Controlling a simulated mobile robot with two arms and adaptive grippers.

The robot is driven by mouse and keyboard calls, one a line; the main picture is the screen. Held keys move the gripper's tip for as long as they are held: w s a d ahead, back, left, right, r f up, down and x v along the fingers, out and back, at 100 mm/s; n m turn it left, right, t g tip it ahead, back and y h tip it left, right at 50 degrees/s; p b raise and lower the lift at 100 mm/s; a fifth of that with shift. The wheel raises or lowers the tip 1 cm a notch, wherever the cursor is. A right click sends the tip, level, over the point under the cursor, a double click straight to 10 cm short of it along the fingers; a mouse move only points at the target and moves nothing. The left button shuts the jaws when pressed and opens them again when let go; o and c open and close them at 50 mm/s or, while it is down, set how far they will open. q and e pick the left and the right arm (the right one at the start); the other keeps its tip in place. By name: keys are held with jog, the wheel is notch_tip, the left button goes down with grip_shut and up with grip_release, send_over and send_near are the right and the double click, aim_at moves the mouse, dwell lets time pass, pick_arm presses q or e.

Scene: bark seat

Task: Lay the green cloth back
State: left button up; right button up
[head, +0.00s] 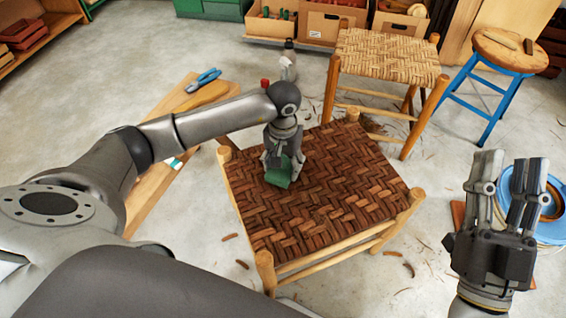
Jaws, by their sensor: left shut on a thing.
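A green cloth (278,176) is bunched under my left gripper (284,160), at the upper left part of a dark woven bark seat (330,195). The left gripper is shut on the cloth from above. I cannot tell whether the cloth touches the weave. The seat has a pale wooden frame with short corner posts. My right gripper (509,168) is raised at the right, fingers up and apart, open and empty.
A low plank bench (150,195) at the left holds blue-handled pliers (203,80). A spray bottle (288,62) stands behind the seat. A lighter woven stool (385,55) and a blue-legged stool (508,50) stand at the back right. Bark scraps litter the floor.

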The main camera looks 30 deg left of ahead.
pick_arm(q)
jog(key=shift+f, duration=0.15)
pick_arm(e)
jog(key=shift+s+r+t, duration=0.35)
jog(key=shift+r+t, duration=0.05)
jog(key=shift+r, duration=0.05)
dwell(0.3)
jog(key=shift+s+d+r, duration=0.1)
jog(key=shift+s+r, duration=0.1)
jog(key=shift+r, duration=0.1)
pick_arm(q)
jog(key=shift+f+b, duration=0.2)
jog(key=shift+b, duration=0.15)
pick_arm(e)
jog(key=shift+s+r+t+y, duration=0.3)
jog(key=shift+s+t, duration=0.1)
jog(key=shift+s, duration=0.05)
pick_arm(q)
jog(key=o, duration=1)
notch_tip(320, 180, up, 12)
